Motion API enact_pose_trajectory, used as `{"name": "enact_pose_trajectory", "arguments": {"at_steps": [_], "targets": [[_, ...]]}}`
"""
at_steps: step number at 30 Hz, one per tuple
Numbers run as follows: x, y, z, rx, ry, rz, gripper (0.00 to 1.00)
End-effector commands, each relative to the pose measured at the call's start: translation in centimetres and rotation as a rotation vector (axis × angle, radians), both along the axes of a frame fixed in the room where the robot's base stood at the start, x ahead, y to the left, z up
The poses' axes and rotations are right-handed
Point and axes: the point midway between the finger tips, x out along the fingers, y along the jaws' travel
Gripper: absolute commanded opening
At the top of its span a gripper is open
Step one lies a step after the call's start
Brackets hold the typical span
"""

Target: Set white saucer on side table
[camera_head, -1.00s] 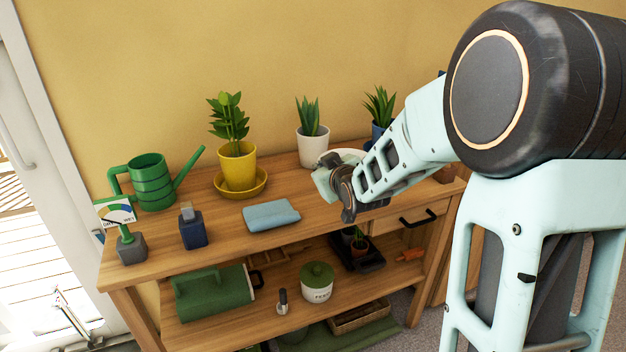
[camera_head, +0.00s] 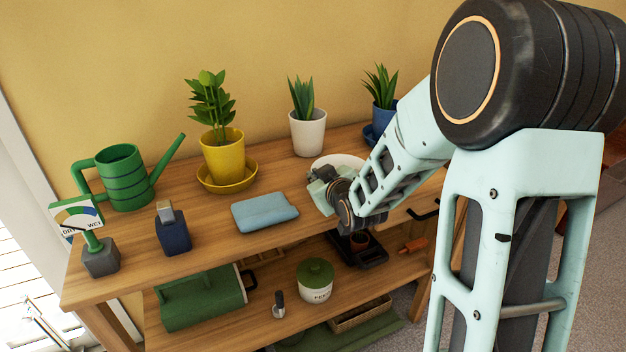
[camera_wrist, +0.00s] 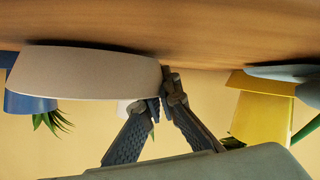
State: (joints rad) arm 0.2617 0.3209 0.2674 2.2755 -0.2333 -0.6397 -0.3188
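The white saucer (camera_head: 338,161) shows behind my gripper (camera_head: 326,184) in the head view, over the right part of the wooden bench top. In the wrist view its pale side (camera_wrist: 85,72) fills the left, close to the wood. My gripper's dark fingertips (camera_wrist: 165,97) close together at the saucer's right rim, which looks pinched between them. A gap under the saucer is hard to judge. My arm hides part of the saucer in the head view. I cannot make out a separate side table.
Carpet lies open at right.

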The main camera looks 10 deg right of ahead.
Motion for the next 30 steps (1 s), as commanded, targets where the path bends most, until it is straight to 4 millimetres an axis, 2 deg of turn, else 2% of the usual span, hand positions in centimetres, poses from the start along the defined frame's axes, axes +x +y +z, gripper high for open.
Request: {"name": "enact_pose_trajectory", "arguments": {"at_steps": [12,15,30], "targets": [[-0.07,-0.02,-0.67,-0.001,-0.001,0.001,0.00],[-0.08,-0.02,-0.48,0.000,-0.001,0.000,0.12],[0.05,0.04,0.10,-0.001,-0.001,0.001,0.12]]}}
